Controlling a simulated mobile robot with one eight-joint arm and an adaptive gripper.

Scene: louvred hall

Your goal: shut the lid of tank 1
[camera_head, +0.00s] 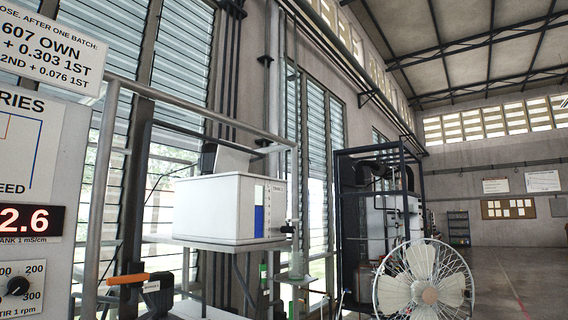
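A white tank (212,212) stands in the middle of the picture on a raised frame. Its front has a sight strip with blue liquid (259,220) and a small label at the upper right, too small to read surely. A pale grey panel (232,160), which looks like its lid, stands tilted up behind the tank's top edge. The tank is seen from below its rim, so its opening and the hinge are hidden. My gripper is not in view.
A grey pipe frame (103,190) rises in front of the tank at left, beside a control panel (30,200) with a red display. An orange-handled valve (130,279) is low left. A caged fan (424,285) stands at right. Open floor (510,285) lies beyond.

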